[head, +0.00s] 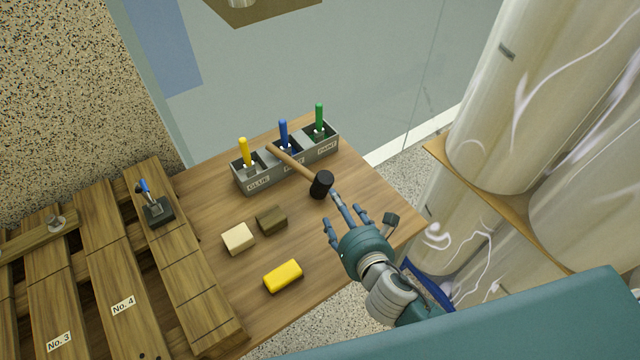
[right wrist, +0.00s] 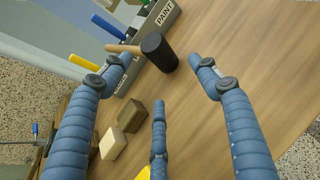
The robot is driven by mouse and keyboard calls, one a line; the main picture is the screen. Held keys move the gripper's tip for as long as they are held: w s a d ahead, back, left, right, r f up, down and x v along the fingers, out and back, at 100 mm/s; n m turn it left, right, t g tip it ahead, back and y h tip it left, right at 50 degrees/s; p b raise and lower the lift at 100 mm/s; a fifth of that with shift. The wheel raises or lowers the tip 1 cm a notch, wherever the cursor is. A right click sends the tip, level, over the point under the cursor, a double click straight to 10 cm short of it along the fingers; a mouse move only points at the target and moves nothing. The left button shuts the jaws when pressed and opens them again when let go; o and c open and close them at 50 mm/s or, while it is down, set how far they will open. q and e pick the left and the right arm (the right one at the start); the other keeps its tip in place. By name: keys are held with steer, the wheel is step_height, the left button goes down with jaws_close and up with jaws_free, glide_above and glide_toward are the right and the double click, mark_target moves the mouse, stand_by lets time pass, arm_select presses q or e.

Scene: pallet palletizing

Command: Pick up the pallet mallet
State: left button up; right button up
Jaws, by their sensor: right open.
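The mallet has a black head (head: 321,184) and a wooden handle that leans on the grey compartment box in the head view. In the right wrist view its black head (right wrist: 159,52) lies ahead between my fingers, with the handle running left to the box. My right gripper (head: 345,212) is open, its blue fingers spread just short of the mallet head on the near right side. In the right wrist view the open right gripper (right wrist: 160,75) holds nothing. I do not see my left gripper.
The grey box (head: 243,183) holds yellow, blue and green handled tools. A cream block (head: 238,239), a brown block (head: 271,220) and a yellow block (head: 283,276) lie on the wooden table (head: 205,200). Wooden pallets (head: 110,270) stand left; large wrapped rolls (head: 530,100) stand right.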

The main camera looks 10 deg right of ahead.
mark_target(327, 187)
steer(key=shift+n, duration=0.6)
steer(key=x, duration=0.5)
steer(key=shift+w+a, duration=0.2)
steer(key=shift+a, duration=0.2)
steer(key=x, duration=0.5)
steer(key=shift+w+d, duration=0.2)
steer(key=shift+w, duration=0.15)
steer(key=shift+s, duration=0.15)
steer(key=c, duration=1.4)
steer(key=shift+d, duration=0.1)
steer(key=shift+c, duration=0.7)
steer(key=shift+r, duration=0.1)
